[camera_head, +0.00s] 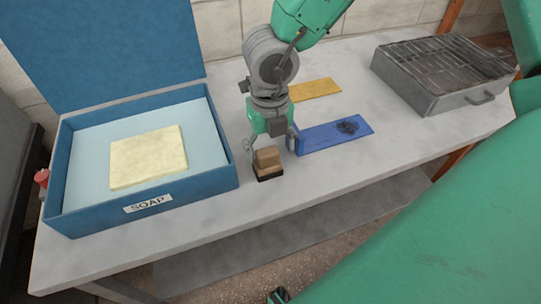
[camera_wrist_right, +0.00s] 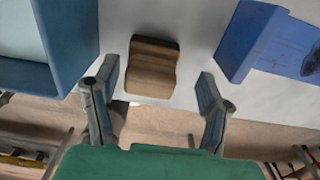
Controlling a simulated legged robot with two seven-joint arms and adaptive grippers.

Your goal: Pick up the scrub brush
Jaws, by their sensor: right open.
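The scrub brush (camera_head: 267,161) is a small block with a brown wooden top and a dark base. It stands on the grey bench near its front edge. My right gripper (camera_head: 270,147) is open and empty, pointing down just above and behind the brush. In the right wrist view the brush (camera_wrist_right: 152,68) shows between and a little beyond the two spread fingertips (camera_wrist_right: 157,77). I see no finger closed on it.
An open blue box (camera_head: 222,170) labelled SOAP, with a pale yellow slab (camera_head: 150,158), stands left of the brush. A blue board (camera_head: 318,139) with a dark patch lies right, a yellow sponge-like slab (camera_head: 316,89) behind. A metal grill tray (camera_head: 425,101) stands far right.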

